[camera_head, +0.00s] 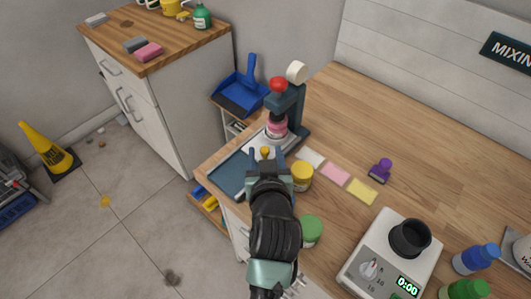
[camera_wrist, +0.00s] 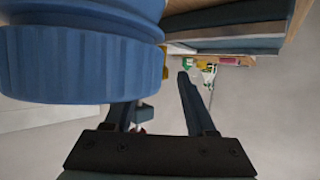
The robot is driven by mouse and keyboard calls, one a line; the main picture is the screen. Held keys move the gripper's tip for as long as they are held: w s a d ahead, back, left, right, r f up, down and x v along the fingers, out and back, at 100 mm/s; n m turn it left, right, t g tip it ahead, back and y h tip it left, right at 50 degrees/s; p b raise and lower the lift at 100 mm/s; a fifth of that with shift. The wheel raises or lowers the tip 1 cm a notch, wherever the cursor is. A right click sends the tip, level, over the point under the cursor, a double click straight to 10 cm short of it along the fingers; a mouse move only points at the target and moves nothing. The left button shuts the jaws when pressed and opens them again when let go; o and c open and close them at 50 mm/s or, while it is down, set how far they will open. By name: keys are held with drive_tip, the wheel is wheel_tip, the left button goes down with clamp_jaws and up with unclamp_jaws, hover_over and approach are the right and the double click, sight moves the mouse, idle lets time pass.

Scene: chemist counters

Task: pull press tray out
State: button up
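The press (camera_head: 289,105) is dark teal with a red ball knob on top and a pink piece under its ram. It stands at the left end of the wooden counter. A light metal tray (camera_head: 262,139) lies at its base, with a small yellow knob (camera_head: 265,151) at its front. My gripper (camera_head: 266,155) reaches over the dark blue mat towards the press. Its two fingers are apart, one on each side of the yellow knob; contact cannot be told. The fingers also show apart in the wrist view (camera_wrist: 158,95). My arm hides part of the mat.
A yellow jar (camera_head: 302,177) stands close right of my gripper, and a green-lidded jar (camera_head: 312,231) beside my arm. Coloured cards (camera_head: 335,172), a purple stamp (camera_head: 381,170) and a scale (camera_head: 385,262) lie further right. A blue ribbed round thing (camera_wrist: 80,65) fills the wrist view's upper left.

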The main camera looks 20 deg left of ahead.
clamp_jaws()
idle(1.2)
